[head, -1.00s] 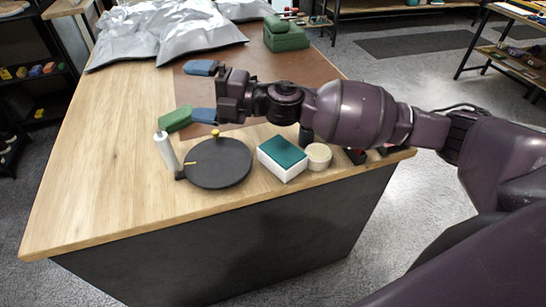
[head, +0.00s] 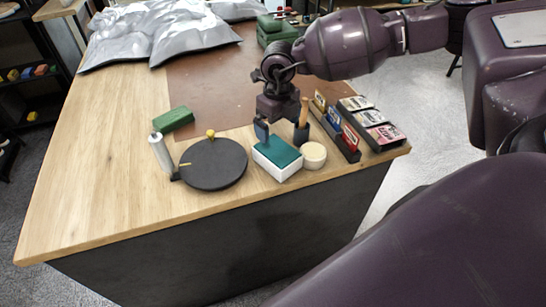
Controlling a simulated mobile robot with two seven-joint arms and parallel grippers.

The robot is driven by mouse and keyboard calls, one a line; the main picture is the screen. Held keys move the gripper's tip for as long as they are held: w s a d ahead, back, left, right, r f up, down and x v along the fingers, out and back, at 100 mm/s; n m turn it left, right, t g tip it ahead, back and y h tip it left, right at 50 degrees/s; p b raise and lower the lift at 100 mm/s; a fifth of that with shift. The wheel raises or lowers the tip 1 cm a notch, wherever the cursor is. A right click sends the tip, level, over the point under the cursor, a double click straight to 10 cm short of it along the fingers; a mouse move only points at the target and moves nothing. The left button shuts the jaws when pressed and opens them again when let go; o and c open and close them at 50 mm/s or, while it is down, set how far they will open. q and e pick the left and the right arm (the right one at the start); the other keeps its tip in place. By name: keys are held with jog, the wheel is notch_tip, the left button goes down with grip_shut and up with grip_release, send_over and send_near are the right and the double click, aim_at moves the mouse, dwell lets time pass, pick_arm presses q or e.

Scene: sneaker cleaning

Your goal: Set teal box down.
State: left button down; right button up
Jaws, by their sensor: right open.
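The teal box (head: 277,158), white-sided with a teal top, sits on the wooden table near its front edge. My right gripper (head: 266,137) is above the back of the box, pointing down. My left gripper is not in view.
A black round turntable (head: 215,165) and a white bottle (head: 162,152) are left of the box. A round cream tin (head: 313,155) is close on its right. Behind are a wooden-handled tool (head: 304,112) and card racks (head: 370,125). A green block (head: 173,119) lies back left. The table's left is clear.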

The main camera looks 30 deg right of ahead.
aim_at(277, 150)
jog(key=shift+s+d+f, duration=0.15)
jog(key=shift+f, duration=0.4)
jog(key=f, duration=0.6)
jog(key=f+p, duration=0.1)
jog(key=f, duration=0.2)
jog(key=shift+a+f, duration=0.25)
jog(key=shift+f, duration=0.15)
jog(key=c, duration=1)
jog(key=shift+r, duration=0.1)
jog(key=shift+c, duration=0.2)
